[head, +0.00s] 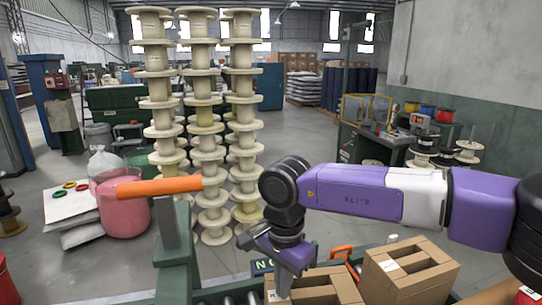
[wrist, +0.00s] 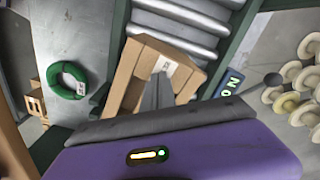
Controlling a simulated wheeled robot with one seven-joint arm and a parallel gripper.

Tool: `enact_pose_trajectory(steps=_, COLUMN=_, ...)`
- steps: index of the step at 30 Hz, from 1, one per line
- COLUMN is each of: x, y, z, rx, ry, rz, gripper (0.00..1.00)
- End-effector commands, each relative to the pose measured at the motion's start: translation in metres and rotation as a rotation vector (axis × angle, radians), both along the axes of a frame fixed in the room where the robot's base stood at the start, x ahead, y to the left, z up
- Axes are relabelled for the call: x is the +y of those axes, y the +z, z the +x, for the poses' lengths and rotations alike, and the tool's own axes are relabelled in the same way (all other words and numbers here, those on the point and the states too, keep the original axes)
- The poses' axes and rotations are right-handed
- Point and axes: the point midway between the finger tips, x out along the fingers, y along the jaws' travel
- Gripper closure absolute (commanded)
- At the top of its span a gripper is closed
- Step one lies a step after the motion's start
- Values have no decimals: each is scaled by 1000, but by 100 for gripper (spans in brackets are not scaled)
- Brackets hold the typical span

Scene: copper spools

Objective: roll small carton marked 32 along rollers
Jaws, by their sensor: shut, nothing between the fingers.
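In the wrist view a small brown carton (wrist: 185,84) lies on the rollers (wrist: 178,28). A white label on it has small dark print that looks like 32. My gripper (wrist: 157,80) is shut and empty, its fingers pointing at the carton and hiding part of it. Whether they touch it is unclear. In the head view my gripper (head: 284,288) points down at the near side of a carton (head: 338,289), low in the picture. A second carton (head: 408,272) with slots in its top stands to its right.
An orange-topped lever (head: 160,187) stands left of the rollers. A green ring (wrist: 68,80) lies beside the line. Tall stacks of pale spools (head: 204,130) rise behind. A green workbench (head: 372,145) stands back right.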

Motion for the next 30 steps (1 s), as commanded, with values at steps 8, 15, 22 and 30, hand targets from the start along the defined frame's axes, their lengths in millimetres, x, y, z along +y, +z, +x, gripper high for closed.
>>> enact_pose_trajectory(steps=8, x=-19, y=-5, z=4, rx=5, ry=-1, rz=-4, gripper=100)
enact_pose_trajectory(steps=15, x=-34, y=-6, z=8, rx=6, ry=-2, rz=-4, gripper=100)
enact_pose_trajectory(steps=22, x=-48, y=-7, z=11, rx=6, ry=-3, rz=-4, gripper=100)
enact_pose_trajectory(steps=30, x=-64, y=-8, z=16, rx=8, ry=-2, rz=-4, gripper=100)
